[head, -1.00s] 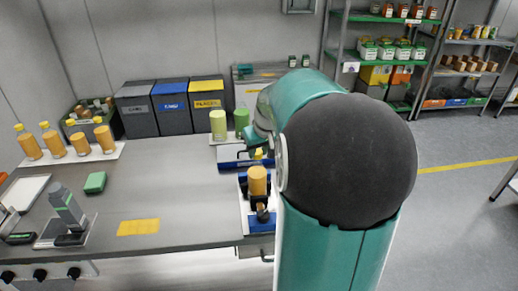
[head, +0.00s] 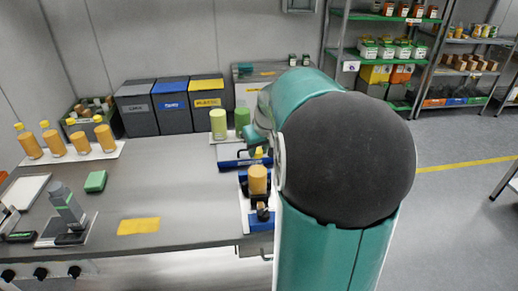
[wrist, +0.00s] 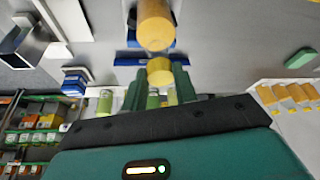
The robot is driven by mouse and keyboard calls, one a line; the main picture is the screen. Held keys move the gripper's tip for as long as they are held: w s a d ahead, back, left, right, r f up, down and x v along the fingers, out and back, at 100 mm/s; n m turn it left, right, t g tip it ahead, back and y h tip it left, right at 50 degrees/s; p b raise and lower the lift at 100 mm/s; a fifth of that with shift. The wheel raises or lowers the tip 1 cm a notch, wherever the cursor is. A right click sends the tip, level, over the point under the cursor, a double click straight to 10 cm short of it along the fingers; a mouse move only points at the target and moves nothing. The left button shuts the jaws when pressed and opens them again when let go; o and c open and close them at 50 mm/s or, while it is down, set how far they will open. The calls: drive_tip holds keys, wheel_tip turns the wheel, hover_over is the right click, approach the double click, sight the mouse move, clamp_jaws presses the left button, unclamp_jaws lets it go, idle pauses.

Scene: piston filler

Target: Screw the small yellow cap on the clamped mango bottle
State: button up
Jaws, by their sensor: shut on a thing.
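The mango bottle (head: 258,181), orange, stands upright in the blue clamp (head: 261,224) near the table's right edge. It also shows in the wrist view (wrist: 155,24). The small yellow cap (wrist: 160,71) is between the green fingertips of my gripper (wrist: 160,78), which is shut on it. In the wrist view the cap appears close to the bottle's end with a narrow gap in the picture. In the head view the yellow cap (head: 259,153) shows just above the bottle; I cannot tell whether they touch. My arm hides most of the gripper there.
Several capped orange bottles (head: 80,143) stand on a white tray at the left. A yellow mat (head: 138,226), a green block (head: 96,181) and a grey device (head: 66,205) lie on the table. Bins (head: 171,107) line the back.

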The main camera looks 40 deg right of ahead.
drive_tip(key=shift+f, duration=1.1)
idle(1.4)
drive_tip(key=m, duration=0.2)
drive_tip(key=m+g+h, duration=0.1)
drive_tip(key=m, duration=0.1)
drive_tip(key=m+h, duration=0.1)
drive_tip(key=m, duration=0.1)
drive_tip(key=shift+w+a+g, duration=0.25)
drive_tip(key=shift+a+g, duration=0.05)
drive_tip(key=m+g+h, duration=0.1)
drive_tip(key=m, duration=0.3)
drive_tip(key=shift+w+a+m, duration=0.1)
drive_tip(key=shift+w+m, duration=0.05)
drive_tip(key=shift+m, duration=0.15)
drive_tip(key=m+g, duration=0.1)
drive_tip(key=m, duration=0.3)
drive_tip(key=shift+w+g, duration=0.2)
drive_tip(key=shift+g, duration=0.2)
drive_tip(key=o, duration=1)
